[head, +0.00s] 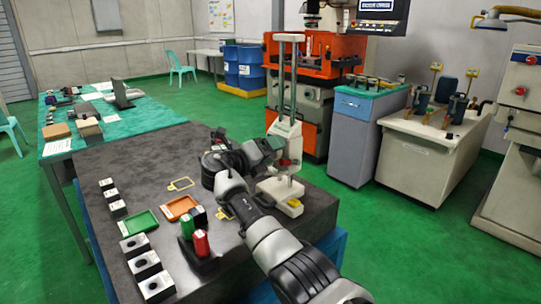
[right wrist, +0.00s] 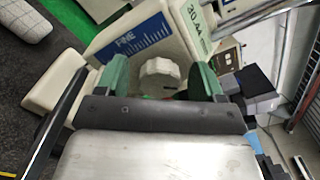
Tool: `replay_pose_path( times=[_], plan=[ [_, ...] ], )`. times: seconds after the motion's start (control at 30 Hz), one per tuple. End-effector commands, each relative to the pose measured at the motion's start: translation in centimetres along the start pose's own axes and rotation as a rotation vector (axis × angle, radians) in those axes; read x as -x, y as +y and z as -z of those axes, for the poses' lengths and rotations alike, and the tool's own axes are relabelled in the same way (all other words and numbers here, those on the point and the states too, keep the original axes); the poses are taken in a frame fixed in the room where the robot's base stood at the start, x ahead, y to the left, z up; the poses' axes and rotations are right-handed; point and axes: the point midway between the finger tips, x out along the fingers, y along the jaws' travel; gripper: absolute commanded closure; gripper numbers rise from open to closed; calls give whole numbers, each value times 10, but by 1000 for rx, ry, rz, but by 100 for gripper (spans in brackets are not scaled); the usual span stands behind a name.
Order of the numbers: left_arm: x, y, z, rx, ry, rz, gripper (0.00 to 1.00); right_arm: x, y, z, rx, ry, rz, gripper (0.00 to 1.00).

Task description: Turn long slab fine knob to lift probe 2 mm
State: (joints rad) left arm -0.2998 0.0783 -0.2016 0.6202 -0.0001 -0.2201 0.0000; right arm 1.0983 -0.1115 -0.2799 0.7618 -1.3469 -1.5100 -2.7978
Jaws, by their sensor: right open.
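A white column stand (head: 287,133) with two upright posts and a pale base rises from the dark slab table. In the right wrist view its pale housing (right wrist: 142,40) carries a blue scale marked "FINE" and a white ribbed knob (right wrist: 160,75). My right gripper (right wrist: 160,80) is open, with one green finger on each side of the knob; I cannot tell whether either touches it. In the head view my right gripper (head: 272,149) is at the stand's housing, and the knob is hidden there. I cannot make out the probe tip. My left gripper is not in view.
On the dark slab table (head: 130,165) are an orange tray (head: 180,207), a green tray (head: 138,222), a holder with red and green cylinders (head: 200,244) and several small blocks along the left. A grey-blue cabinet (head: 352,135) and an orange machine stand behind. The green floor between is clear.

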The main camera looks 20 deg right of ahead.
Motion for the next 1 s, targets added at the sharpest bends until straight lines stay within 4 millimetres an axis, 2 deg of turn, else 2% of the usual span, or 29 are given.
replay_pose_path(
  times=[0.13, 0.43, 0.63, 0.8, 1.0],
  plan=[
    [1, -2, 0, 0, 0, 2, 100, 0, 0, 0, 0, 0, 0, 32],
    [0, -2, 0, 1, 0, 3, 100, 0, 0, 0, 0, 0, 0, 78],
    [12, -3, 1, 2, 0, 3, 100, 0, -3, -2, -54, 1, 0, 80],
    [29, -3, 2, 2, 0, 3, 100, 0, -5, -2, -213, 0, 1, 80],
    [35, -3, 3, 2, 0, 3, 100, 0, -3, 0, -353, -1, -1, 80]
  ],
)
